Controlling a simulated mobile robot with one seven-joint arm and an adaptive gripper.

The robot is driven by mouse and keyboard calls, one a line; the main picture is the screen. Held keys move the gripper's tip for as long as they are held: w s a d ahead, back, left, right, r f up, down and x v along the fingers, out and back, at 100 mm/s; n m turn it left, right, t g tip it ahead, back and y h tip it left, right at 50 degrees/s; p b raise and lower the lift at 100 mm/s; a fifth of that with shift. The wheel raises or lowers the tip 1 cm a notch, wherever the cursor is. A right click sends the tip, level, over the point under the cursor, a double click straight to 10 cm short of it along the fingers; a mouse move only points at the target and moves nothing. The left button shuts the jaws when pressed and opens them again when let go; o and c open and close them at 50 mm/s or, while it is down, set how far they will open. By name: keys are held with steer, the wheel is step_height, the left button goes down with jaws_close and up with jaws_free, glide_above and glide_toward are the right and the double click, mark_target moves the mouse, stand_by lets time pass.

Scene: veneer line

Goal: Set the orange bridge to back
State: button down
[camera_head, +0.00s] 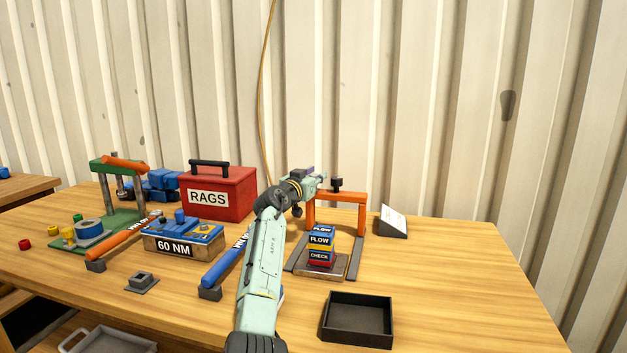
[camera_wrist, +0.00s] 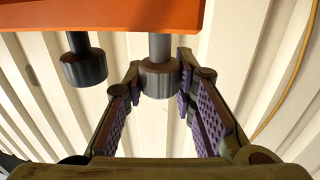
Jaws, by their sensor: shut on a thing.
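The orange bridge (camera_head: 345,197) stands upright at the far end of two dark rails, behind a stack of labelled blocks (camera_head: 320,242). A dark knob (camera_head: 337,184) on a stem stands on its top bar. In the wrist view, the orange bar (camera_wrist: 120,12) runs across the top, with two dark knobs on grey stems. My gripper (camera_head: 322,180) is at the left part of the top bar. In the wrist view, my gripper (camera_wrist: 160,95) is shut on one knob (camera_wrist: 160,80); the other knob (camera_wrist: 83,68) is outside the fingers. My gripper hides part of the bridge's left side.
The right rail (camera_head: 355,256) and left rail (camera_head: 298,253) flank the blocks. A black tray (camera_head: 357,340) lies in front. A tilted white card (camera_head: 394,217) stands right of the bridge. A red RAGS box (camera_head: 225,196) and a 60 NM box (camera_head: 182,243) are left. The table's right side is clear.

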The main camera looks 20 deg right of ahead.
steer(key=shift+a+r, duration=0.15)
steer(key=shift+r, duration=0.2)
steer(key=shift+w, duration=0.1)
steer(key=c, duration=1.8)
jaws_free()
steer(key=shift+o, duration=1.3)
steer(key=shift+w+d+f, duration=0.15)
steer(key=shift+d+f, duration=0.05)
steer(key=shift+f, duration=0.05)
steer(key=shift+o, duration=1.2)
steer(key=shift+f, duration=0.1)
steer(key=v, duration=1.2)
